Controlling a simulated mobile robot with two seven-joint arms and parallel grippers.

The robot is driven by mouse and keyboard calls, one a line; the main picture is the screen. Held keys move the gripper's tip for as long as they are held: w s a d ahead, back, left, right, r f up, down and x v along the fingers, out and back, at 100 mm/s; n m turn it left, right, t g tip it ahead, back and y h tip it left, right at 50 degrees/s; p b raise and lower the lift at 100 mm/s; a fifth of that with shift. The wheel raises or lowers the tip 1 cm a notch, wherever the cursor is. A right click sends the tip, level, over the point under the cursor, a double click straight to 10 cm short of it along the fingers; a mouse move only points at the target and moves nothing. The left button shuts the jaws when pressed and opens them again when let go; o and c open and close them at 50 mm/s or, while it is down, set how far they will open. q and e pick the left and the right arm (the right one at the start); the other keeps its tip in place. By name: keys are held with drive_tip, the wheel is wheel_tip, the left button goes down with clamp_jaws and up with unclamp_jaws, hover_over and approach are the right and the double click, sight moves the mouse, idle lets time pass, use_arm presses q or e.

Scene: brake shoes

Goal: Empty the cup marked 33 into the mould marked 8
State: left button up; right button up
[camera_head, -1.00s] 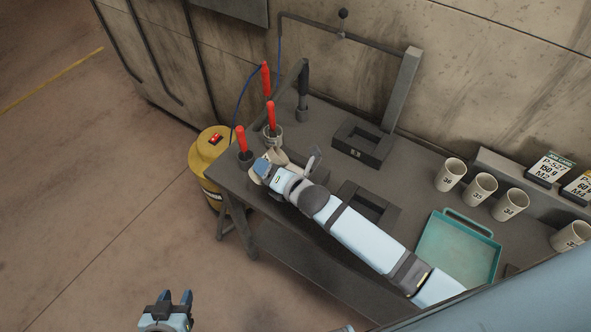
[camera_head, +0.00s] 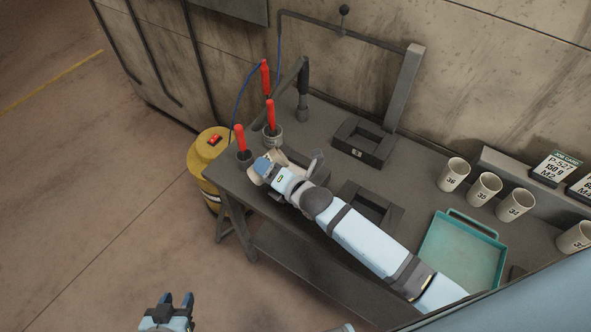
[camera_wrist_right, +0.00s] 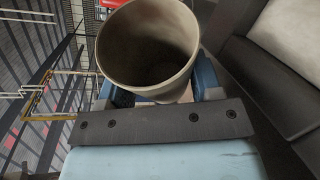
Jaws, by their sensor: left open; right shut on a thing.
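My right gripper (camera_head: 268,167) is shut on a beige cup (camera_wrist_right: 150,50), over the left end of the bench. The right wrist view looks into its wide mouth; the inside is brownish, and I cannot tell how much it holds. Its number is hidden. Dark square moulds stand on the bench: one at the back (camera_head: 360,142) with a small unreadable white mark, one in front (camera_head: 370,206) partly behind my right arm, and one (camera_head: 306,164) mostly hidden beside the right gripper. I cannot tell which is 8. My left gripper (camera_head: 176,298) is open and empty, off the bench.
Several cups, including 36 (camera_head: 453,175), 35 (camera_head: 484,188) and 34 (camera_head: 514,207), stand at the right. A teal tray (camera_head: 460,253) lies before them. Red-handled tools (camera_head: 270,115) stand at the bench's left end near a yellow drum (camera_head: 207,165).

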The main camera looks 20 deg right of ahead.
sight(279, 158)
drive_tip(key=shift+f, duration=0.1)
drive_tip(key=shift+d+r+m+y+b, duration=0.1)
drive_tip(key=shift+r+m+y+b, duration=0.35)
drive_tip(key=shift+m+b, duration=0.55)
drive_tip(key=shift+w+d+f+m+t+b, duration=0.1)
drive_tip(key=shift+d+f+m+t+b, duration=0.35)
drive_tip(key=shift+d+b, duration=0.3)
idle(0.6)
drive_tip(key=shift+d+r+m+t+y+b, duration=0.25)
drive_tip(key=shift+r+m+t, duration=0.15)
drive_tip(key=shift+m, duration=0.45)
drive_tip(key=shift+d+r+m+t+y+b, duration=0.2)
drive_tip(key=shift+r+m, duration=0.25)
drive_tip(key=shift+m, duration=0.35)
idle(0.6)
drive_tip(key=shift+r, duration=0.3)
drive_tip(key=shift+d+r+m+t+p, duration=0.25)
drive_tip(key=shift+r+m+p, duration=0.25)
drive_tip(key=shift+r+m, duration=0.35)
drive_tip(key=shift+w+d+r+m+t, duration=0.15)
drive_tip(key=shift+d+m+t, duration=0.2)
drive_tip(key=shift+m, duration=0.6)
drive_tip(key=shift+d+r+m+t, duration=0.3)
drive_tip(key=shift+r+m+t, duration=0.15)
drive_tip(key=shift+r+m, duration=0.45)
